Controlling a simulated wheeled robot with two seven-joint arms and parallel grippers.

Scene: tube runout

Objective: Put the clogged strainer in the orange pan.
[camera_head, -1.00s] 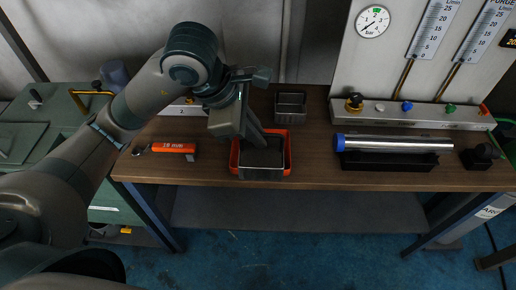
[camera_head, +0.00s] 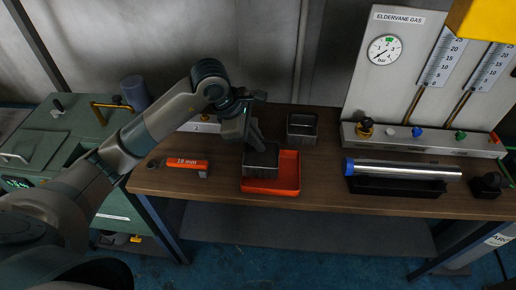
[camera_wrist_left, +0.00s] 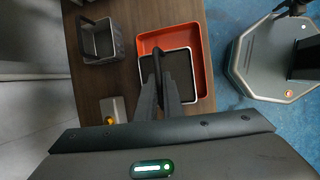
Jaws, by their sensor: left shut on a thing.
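My left gripper (camera_head: 256,140) is shut on a grey square strainer (camera_head: 262,168) with a dark fill. It comes down on the strainer from above. In the wrist view the gripper (camera_wrist_left: 167,100) covers part of the strainer (camera_wrist_left: 190,93). The orange pan (camera_head: 288,182) is a shallow tray on the wooden bench. The strainer shows over the pan's left rear part in the head view, and inside the outline of the pan (camera_wrist_left: 203,50) in the wrist view. I cannot tell whether it touches the pan's floor. My right gripper is not in view.
A second grey basket (camera_head: 301,127) stands behind the pan, apart from it; its inside looks empty. An orange-handled tool marked 19 mm (camera_head: 186,163) lies left. A steel tube (camera_head: 405,171) rests in a black cradle at right. A gauge panel (camera_head: 400,60) stands behind.

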